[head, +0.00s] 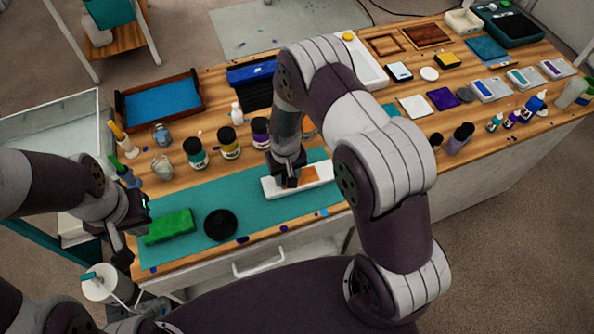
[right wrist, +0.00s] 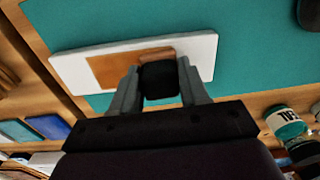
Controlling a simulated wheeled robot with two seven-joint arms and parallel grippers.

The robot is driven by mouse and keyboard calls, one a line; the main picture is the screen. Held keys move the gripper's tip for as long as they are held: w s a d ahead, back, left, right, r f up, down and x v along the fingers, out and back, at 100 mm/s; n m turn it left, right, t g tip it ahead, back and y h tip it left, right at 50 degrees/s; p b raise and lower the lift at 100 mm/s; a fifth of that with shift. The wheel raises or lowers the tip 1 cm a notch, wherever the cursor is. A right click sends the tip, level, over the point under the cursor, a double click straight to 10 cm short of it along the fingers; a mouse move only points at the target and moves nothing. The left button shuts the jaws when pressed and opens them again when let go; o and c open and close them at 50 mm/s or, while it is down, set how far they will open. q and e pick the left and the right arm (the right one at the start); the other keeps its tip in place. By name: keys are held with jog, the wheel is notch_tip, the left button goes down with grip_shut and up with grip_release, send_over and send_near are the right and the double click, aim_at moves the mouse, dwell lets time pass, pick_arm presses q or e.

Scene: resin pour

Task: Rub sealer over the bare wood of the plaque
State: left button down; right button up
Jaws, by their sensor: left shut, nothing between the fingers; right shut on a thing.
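The plaque (head: 323,171) is a long white board lying flat on the teal mat, with an orange-brown patch of bare wood (head: 309,174) in its middle. My right gripper (head: 287,181) is over the plaque, shut on a dark block-like pad (right wrist: 159,80). In the right wrist view the pad is at the right part of the wood patch (right wrist: 112,70), with a darker brown strip (right wrist: 155,53) just beyond it. I cannot tell whether the pad touches the wood. My left gripper (head: 124,248) is shut and empty beyond the mat's left end.
The teal mat (head: 262,213) also bears a green block (head: 169,226) and a black round disc (head: 220,224). Jars (head: 195,153) and bottles stand behind the mat. A blue-lined tray (head: 161,102) is at the back left. My right arm hides part of the table.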

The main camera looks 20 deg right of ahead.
jog(key=shift+a, duration=1)
jog(key=shift+w+r+p, duration=0.1)
jog(key=shift+r+p, duration=0.3)
jog(key=shift+r, duration=0.05)
notch_tip(320, 180, up, 5)
jog(key=p, duration=0.4)
jog(key=shift+r, duration=0.2)
jog(key=shift+f, duration=0.1)
jog(key=shift+w+r+p, duration=0.1)
jog(key=shift+r+p, duration=0.35)
jog(key=shift+r, duration=0.1)
notch_tip(320, 180, up, 2)
jog(key=shift+r+p, duration=0.1)
jog(key=shift+p, duration=0.7)
jog(key=shift+f, duration=0.2)
